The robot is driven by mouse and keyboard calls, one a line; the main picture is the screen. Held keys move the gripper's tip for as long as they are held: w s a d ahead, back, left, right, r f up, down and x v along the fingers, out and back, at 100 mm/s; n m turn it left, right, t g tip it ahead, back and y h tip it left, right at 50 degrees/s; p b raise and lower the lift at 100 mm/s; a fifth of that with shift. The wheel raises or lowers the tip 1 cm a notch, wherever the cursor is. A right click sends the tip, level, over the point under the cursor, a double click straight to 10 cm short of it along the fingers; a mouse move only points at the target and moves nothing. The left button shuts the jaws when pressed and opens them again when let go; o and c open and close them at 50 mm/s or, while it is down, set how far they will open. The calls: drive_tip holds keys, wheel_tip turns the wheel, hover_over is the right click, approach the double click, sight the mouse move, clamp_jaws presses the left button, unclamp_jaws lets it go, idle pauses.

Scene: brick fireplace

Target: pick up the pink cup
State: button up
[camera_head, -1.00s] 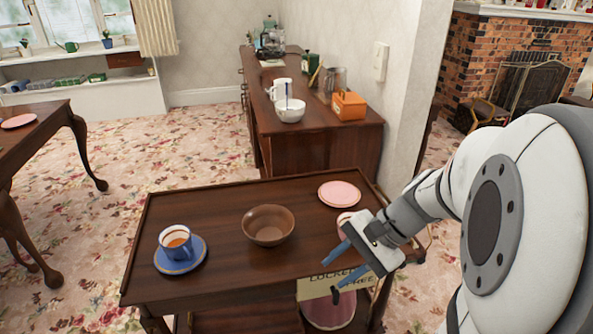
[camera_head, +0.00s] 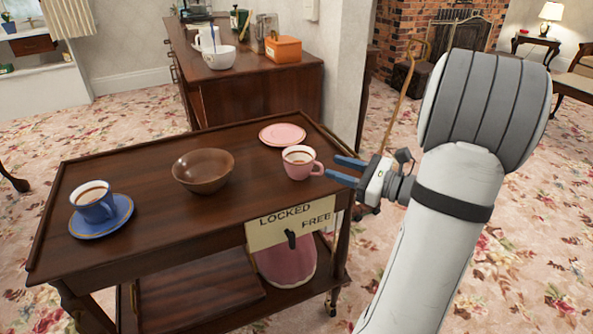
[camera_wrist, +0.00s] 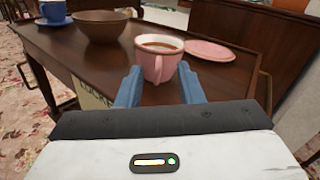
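The pink cup (camera_head: 299,165) holds a brown drink and stands upright near the right edge of the dark wooden cart (camera_head: 232,224). Its handle points right, towards my gripper. My gripper (camera_head: 341,172) is just right of the cup, at about its height, with two blue fingers apart and nothing between them. In the wrist view the pink cup (camera_wrist: 159,60) stands just beyond the spread fingertips (camera_wrist: 160,76), its handle turned towards me. The fingertips look very close to the handle; I cannot tell whether they touch it.
A pink plate (camera_head: 282,134) lies behind the cup. A brown bowl (camera_head: 203,170) and a blue cup (camera_head: 94,201) on a blue saucer (camera_head: 101,224) stand further left. A "LOCKED FREE" sign (camera_head: 287,224) hangs on the cart's side. A sideboard (camera_head: 262,90) stands behind.

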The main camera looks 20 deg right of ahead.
sight(323, 165)
drive_tip(key=x, duration=0.3)
drive_tip(key=shift+s+f+b, duration=0.1)
drive_tip(key=shift+f+b, duration=0.2)
drive_tip(key=shift+b, duration=0.1)
drive_tip(key=shift+w+a+r, duration=0.1)
drive_tip(key=shift+w+a, duration=0.25)
drive_tip(key=shift+w, duration=0.05)
drive_tip(key=shift+c, duration=0.4)
clamp_jaws()
